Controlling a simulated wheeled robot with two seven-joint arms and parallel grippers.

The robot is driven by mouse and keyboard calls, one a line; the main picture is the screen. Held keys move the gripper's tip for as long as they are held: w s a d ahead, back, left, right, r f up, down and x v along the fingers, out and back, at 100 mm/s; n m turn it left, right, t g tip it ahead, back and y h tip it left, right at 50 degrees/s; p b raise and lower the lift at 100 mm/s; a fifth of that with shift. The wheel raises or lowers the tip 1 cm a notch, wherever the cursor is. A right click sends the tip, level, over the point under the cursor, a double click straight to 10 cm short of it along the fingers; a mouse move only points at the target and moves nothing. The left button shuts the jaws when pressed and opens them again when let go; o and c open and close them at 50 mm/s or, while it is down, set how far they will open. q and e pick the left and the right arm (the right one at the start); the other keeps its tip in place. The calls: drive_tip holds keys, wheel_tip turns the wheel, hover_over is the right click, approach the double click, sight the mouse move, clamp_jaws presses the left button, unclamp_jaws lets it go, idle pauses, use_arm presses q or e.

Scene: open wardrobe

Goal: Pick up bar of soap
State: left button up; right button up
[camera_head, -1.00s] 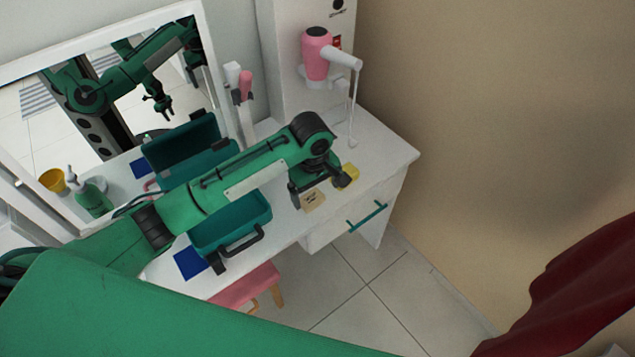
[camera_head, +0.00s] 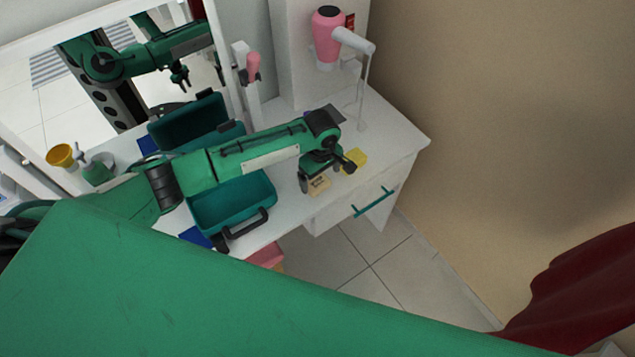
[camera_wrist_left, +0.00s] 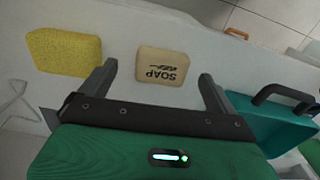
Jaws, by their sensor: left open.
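The bar of soap (camera_head: 318,184) is a beige block lying on the white dresser top near its front edge. In the left wrist view the soap (camera_wrist_left: 162,66) shows its dark "SOAP" lettering, and it lies between and beyond the two fingers. My left gripper (camera_head: 331,177) is open and just above the soap. In the left wrist view the left gripper (camera_wrist_left: 158,83) has its fingers apart, with nothing held. I cannot tell the exact height over the soap. My right gripper is not in view.
A yellow sponge (camera_head: 354,161) lies just right of the soap. An open teal case (camera_head: 272,186) with a dark handle stands to the left, under my arm. A pink hair dryer (camera_head: 328,38) hangs behind. A white dresser (camera_head: 405,150) has a teal drawer handle; bare top lies behind the sponge.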

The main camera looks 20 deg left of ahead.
sight(319, 184)
use_arm(q)
drive_tip(key=f, duration=0.2)
drive_tip(key=shift+s+a+f, duration=0.1)
drive_tip(key=shift+a+f, duration=0.1)
drive_tip(key=shift+f, duration=0.1)
drive_tip(key=shift+f+p, duration=0.3)
drive_tip(key=shift+f, duration=0.2)
drive_tip(key=c, duration=1)
drive_tip(key=shift+c, duration=0.5)
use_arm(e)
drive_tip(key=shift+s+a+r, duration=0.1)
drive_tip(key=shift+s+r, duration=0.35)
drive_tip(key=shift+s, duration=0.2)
